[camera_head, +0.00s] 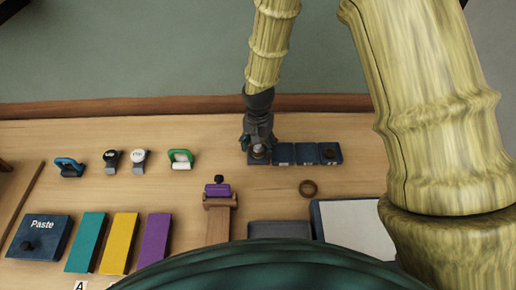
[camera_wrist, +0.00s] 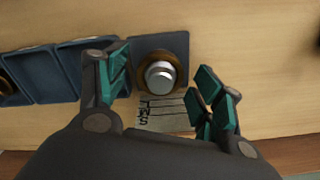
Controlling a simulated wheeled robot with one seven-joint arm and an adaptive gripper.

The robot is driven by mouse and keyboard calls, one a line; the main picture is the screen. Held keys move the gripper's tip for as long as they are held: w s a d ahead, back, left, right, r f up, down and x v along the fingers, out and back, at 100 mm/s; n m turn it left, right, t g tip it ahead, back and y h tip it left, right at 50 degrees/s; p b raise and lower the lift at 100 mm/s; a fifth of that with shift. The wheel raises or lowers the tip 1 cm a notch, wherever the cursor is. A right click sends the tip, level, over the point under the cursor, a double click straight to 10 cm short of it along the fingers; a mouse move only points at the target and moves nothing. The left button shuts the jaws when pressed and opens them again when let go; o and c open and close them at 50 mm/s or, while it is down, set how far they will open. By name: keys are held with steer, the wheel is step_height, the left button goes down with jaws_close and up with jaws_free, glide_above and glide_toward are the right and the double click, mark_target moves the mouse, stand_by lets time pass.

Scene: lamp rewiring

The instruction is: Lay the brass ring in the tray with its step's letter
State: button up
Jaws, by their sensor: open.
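A brass-coloured ring (camera_wrist: 146,60) shows in the wrist view around a silver cylinder (camera_wrist: 160,76), over a dark blue tray (camera_wrist: 179,42). Whether it rests on the tray floor I cannot tell. My gripper (camera_wrist: 162,70) is open, with one finger on each side of the ring and no visible contact. In the head view my gripper (camera_head: 259,146) is over the leftmost tray of a row and hides most of it. No tray letter is legible.
Further trays (camera_head: 284,154) adjoin to the right, and the rightmost holds a dark round piece (camera_head: 329,152). A printed card (camera_wrist: 150,118) lies beside the ring's tray. A purple piece on a wooden stand (camera_head: 217,205) and coloured blocks (camera_head: 120,243) stand nearer.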

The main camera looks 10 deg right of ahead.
steer(key=c, duration=1.1)
steer(key=shift+r, duration=0.1)
steer(key=shift+r+b, duration=1.65)
steer(key=shift+r, duration=3.25)
